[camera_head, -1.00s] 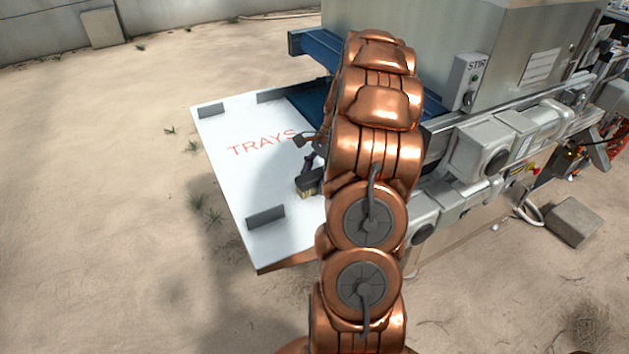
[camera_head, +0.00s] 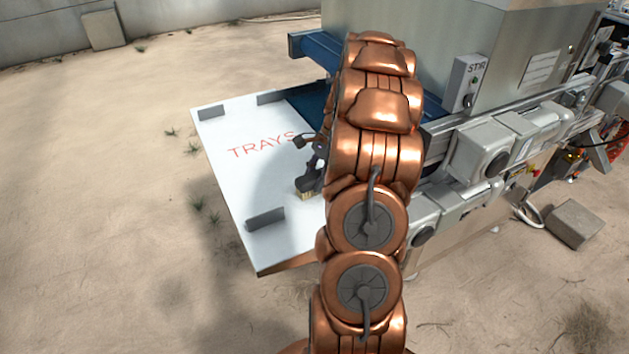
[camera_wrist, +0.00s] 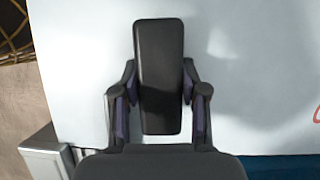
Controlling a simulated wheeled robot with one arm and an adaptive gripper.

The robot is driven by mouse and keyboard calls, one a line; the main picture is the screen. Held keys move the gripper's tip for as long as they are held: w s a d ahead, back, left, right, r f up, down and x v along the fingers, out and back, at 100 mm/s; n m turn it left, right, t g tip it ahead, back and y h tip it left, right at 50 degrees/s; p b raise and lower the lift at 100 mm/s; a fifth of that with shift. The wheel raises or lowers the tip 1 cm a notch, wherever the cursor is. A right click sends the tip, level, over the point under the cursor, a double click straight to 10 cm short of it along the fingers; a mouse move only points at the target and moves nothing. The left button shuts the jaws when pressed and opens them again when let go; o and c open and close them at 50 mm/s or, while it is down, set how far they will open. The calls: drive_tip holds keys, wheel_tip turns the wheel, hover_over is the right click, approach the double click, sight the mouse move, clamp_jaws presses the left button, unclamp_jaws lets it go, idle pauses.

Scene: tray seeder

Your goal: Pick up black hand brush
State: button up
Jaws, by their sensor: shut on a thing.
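The black hand brush (camera_wrist: 160,45) shows in the wrist view as a long dark block between the two fingers. My gripper (camera_wrist: 160,88) is shut on it, with a finger against each long side. In the head view the brush (camera_head: 307,184) shows only in part at the left edge of my arm, with pale bristles at its lower side. It is at the white board marked TRAYS (camera_head: 215,140). Most of my gripper is hidden behind my arm there. I cannot tell whether the bristles touch the board.
Grey raised stops (camera_head: 266,218) stand along the board's edges. A blue rail (camera_head: 312,45) and the big grey machine housing (camera_head: 425,35) lie behind and right of the board. A grey block (camera_head: 575,222) lies on the sand at right. Open sand lies left.

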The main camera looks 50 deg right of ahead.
sight(315, 175)
wheel_tip(315, 175, up, 10)
drive_tip(key=shift+r+b, duration=0.1)
drive_tip(key=shift+b, duration=0.65)
